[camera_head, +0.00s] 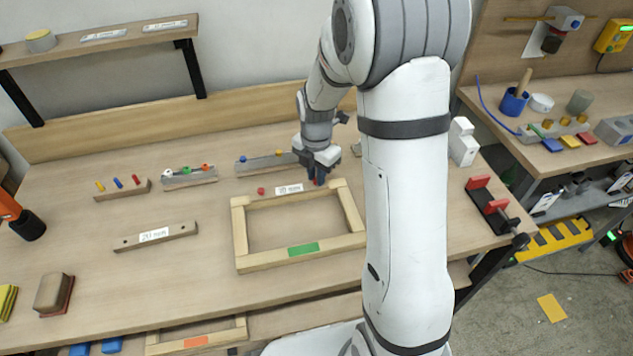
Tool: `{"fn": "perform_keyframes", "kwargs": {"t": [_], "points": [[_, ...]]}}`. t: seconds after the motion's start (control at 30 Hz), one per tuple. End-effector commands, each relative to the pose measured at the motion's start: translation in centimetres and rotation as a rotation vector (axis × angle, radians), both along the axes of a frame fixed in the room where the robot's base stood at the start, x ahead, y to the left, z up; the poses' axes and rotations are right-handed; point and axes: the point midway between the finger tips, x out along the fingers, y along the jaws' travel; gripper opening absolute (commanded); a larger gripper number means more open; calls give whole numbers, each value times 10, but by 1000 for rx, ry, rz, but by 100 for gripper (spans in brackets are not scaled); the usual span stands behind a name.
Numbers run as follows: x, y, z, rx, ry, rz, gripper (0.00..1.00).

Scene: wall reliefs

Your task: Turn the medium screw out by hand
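My gripper (319,174) points down at the back edge of a light wooden frame (240,235) on the workbench. A small dark blue and reddish patch shows at its fingertips; I cannot tell whether it is a held part or part of the gripper. Small coloured pieces sit in racks behind: a left rack (190,178) and a right rack (256,167), partly hidden by my arm. I cannot tell which piece is the medium screw.
A wooden bar with a white label (155,236) and a peg block (122,189) lie to the left. A red clamp (488,204) stands at the bench's right edge. My arm hides the frame's right surroundings.

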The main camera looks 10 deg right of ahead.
Motion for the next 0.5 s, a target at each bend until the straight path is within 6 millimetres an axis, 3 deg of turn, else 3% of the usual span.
{"fn": "perform_keyframes", "kwargs": {"t": [0.1, 0.33, 0.5], "points": [[0, 0, 0, 0, 0, -1, 26], [0, 0, 0, 0, 0, -11, 26], [0, 0, -1, 1, -1, -178, 26]]}}
